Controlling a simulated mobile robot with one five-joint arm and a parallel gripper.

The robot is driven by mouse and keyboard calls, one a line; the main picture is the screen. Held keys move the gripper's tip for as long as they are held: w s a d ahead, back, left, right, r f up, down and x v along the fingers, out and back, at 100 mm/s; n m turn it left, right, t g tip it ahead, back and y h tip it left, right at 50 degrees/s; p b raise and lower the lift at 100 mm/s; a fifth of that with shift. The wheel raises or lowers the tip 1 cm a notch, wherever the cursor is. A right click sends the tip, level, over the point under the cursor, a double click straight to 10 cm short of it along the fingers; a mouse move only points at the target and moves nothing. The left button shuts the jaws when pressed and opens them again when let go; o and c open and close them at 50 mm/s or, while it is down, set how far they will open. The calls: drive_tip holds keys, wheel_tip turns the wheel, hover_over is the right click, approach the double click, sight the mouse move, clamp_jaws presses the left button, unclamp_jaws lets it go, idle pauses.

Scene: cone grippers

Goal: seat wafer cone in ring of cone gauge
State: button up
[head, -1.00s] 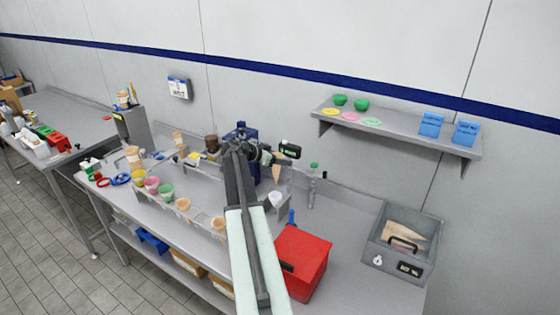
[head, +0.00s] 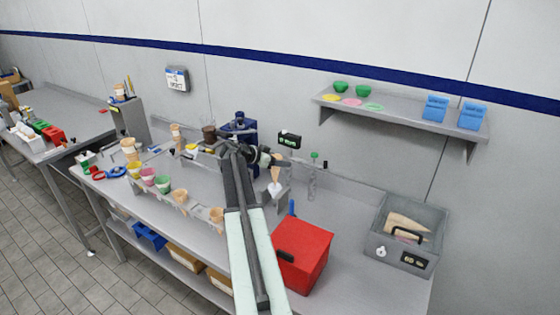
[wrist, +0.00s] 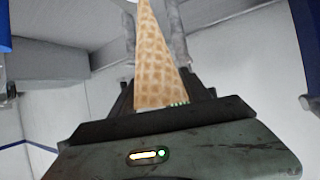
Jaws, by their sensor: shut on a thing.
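The wafer cone (head: 275,174) hangs point down from my gripper (head: 277,160), at the end of my outstretched arm. In the wrist view the cone (wrist: 160,75) lies between the two grey fingers of my gripper (wrist: 153,28), tip away from the camera. A small white ring-like piece on a grey stand (head: 276,189), which looks like the cone gauge, is right under the cone. The cone's tip appears at or just above it; I cannot tell whether it is inside. The ring does not show clearly in the wrist view.
A red box (head: 303,254) stands in front of the stand, and a grey case (head: 402,236) is at the right. A blue device (head: 238,128) is behind my arm. Several cups and cones in a rack (head: 180,196) stand left. A clear tube (head: 312,180) is close on the right.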

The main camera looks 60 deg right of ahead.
sight(279, 184)
drive_tip(key=shift+f+b, duration=4.2)
drive_tip(key=shift+f, duration=0.3)
drive_tip(key=o, duration=0.9)
drive_tip(key=shift+a+r, duration=0.1)
drive_tip(key=p+v, duration=0.3)
drive_tip(key=v, duration=0.4)
drive_tip(key=shift+a+p, duration=0.25)
drive_tip(key=shift+p, duration=0.15)
